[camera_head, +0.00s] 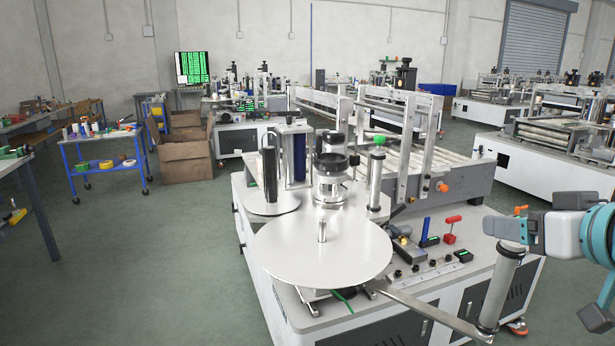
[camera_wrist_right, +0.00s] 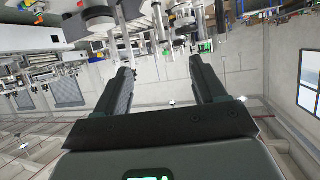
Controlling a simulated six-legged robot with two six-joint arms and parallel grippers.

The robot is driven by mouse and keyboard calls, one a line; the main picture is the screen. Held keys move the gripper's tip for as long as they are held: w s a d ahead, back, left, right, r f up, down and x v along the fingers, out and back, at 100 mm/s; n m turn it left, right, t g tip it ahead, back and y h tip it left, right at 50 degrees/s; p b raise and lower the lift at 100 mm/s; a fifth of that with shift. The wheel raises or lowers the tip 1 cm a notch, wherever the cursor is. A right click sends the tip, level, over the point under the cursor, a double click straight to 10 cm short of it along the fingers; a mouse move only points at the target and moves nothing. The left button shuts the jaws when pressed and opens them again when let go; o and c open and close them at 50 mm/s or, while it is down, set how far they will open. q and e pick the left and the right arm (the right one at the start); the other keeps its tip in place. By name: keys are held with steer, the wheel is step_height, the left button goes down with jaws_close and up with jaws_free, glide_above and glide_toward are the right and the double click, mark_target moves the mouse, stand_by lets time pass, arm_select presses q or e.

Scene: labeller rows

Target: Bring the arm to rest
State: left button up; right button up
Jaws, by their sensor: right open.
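My right arm comes in from the right edge of the head view, with a white and teal wrist. Its gripper (camera_head: 500,229) is above the right front corner of the labelling machine (camera_head: 455,290), near a grey post. In the right wrist view the two dark fingers of the gripper (camera_wrist_right: 162,65) stand well apart with nothing held between them. My left gripper is in neither view.
A large round metal disc (camera_head: 320,250) with a central spindle is at the machine's front. A red-handled part (camera_head: 450,232) sits on its deck. A blue cart (camera_head: 105,160) and cardboard box (camera_head: 187,158) stand left. The floor at front left is clear.

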steer(key=w+a+f+g+p, duration=0.1)
steer(key=w+a+f+g, duration=0.15)
steer(key=f, duration=0.85)
steer(key=w+a+f+m+g+y+p, duration=0.15)
steer(key=a+f, duration=0.25)
steer(key=f, duration=0.7)
steer(key=w+a+f+g, duration=0.1)
steer(key=a+f+g, duration=0.15)
steer(key=f, duration=0.85)
steer(key=s+a+f+g+p, duration=0.1)
steer(key=s+a+f+g, duration=0.15)
steer(key=s+f, duration=0.4)
steer(key=s+a+f+g, duration=0.1)
steer(key=s+a+f, duration=0.25)
steer(key=f, duration=0.65)
steer(key=s+a+f+g, duration=0.1)
steer(key=s+a+f, duration=0.1)
steer(key=s, duration=0.5)
steer(key=s+a+f+m+g+p, duration=0.1)
steer(key=s+f+g, duration=0.1)
steer(key=s+f, duration=0.3)
steer(key=s+y, duration=0.1)
steer(key=s, duration=0.1)
steer(key=shift+s+a, duration=0.35)
